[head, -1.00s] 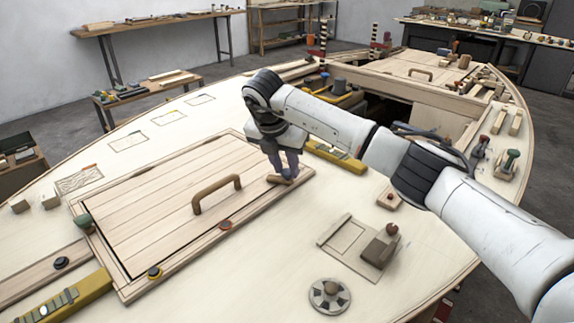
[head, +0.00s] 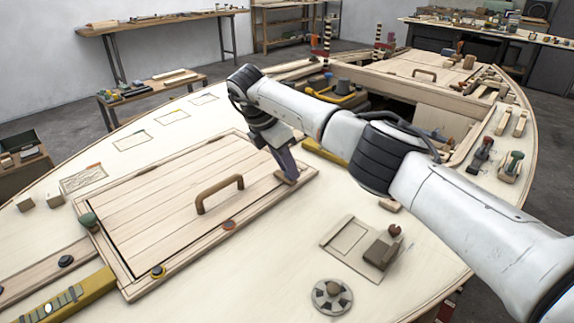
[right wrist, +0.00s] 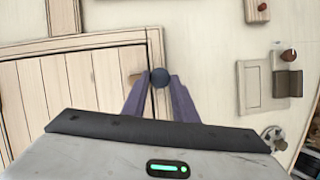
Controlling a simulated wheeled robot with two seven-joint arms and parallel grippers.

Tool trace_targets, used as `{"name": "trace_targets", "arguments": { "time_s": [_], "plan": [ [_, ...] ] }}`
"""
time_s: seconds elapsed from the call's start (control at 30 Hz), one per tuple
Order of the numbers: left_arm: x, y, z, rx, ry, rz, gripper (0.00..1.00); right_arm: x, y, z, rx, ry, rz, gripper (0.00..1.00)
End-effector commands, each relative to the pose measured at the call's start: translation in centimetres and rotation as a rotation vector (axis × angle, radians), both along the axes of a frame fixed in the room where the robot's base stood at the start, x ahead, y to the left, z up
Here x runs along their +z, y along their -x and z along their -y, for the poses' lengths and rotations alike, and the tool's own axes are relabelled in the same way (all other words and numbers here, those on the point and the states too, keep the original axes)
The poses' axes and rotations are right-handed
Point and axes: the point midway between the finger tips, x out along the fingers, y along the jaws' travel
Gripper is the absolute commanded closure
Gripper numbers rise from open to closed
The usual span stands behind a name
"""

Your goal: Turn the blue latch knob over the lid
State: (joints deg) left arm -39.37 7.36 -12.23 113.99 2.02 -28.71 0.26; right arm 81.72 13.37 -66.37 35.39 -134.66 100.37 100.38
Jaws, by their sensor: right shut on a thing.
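The lid (head: 160,195) is a pale planked panel with a brown arched handle (head: 219,190), lying in a wooden frame on the deck. My right gripper (head: 289,178) is at the lid frame's right-hand corner, pointing down and leaning. In the right wrist view its fingers (right wrist: 160,84) are shut on the dark blue latch knob (right wrist: 160,77), whose round top shows between the tips. A short brown latch bar (right wrist: 135,77) shows just left of the knob, beside the lid's edge. In the head view the gripper hides the knob. My left gripper is not in view.
A small block on a plate (head: 378,252) and a round fitting (head: 332,296) sit on the deck to the right. A yellow level (head: 325,153) lies behind the gripper.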

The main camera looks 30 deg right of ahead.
Motion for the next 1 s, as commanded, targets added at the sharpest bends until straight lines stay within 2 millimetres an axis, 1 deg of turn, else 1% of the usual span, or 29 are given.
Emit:
{"name": "trace_targets", "arguments": {
  "time_s": [0.33,0.37,0.4,0.47,0.8,0.87,1.0],
  "plan": [
    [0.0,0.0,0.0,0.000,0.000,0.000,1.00,0.2,-0.1,0.1,-0.006,0.001,0.006,0.96],
    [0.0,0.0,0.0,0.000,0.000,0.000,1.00,0.2,-0.1,0.1,-0.006,0.001,0.006,0.72],
    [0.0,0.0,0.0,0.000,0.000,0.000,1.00,0.2,-0.1,0.1,-0.006,0.001,0.006,0.66],
    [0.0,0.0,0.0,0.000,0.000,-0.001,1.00,0.2,-0.1,0.1,-0.005,0.001,0.006,0.56],
    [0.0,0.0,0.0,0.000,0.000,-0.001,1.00,0.3,-0.1,-0.1,-0.003,0.000,0.002,0.55],
    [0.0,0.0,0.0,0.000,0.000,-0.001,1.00,0.8,-0.1,-0.3,-0.003,0.000,0.003,0.55],
    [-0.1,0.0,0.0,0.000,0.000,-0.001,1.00,2.9,0.0,-1.1,-0.003,0.000,0.007,0.55]
  ]
}}
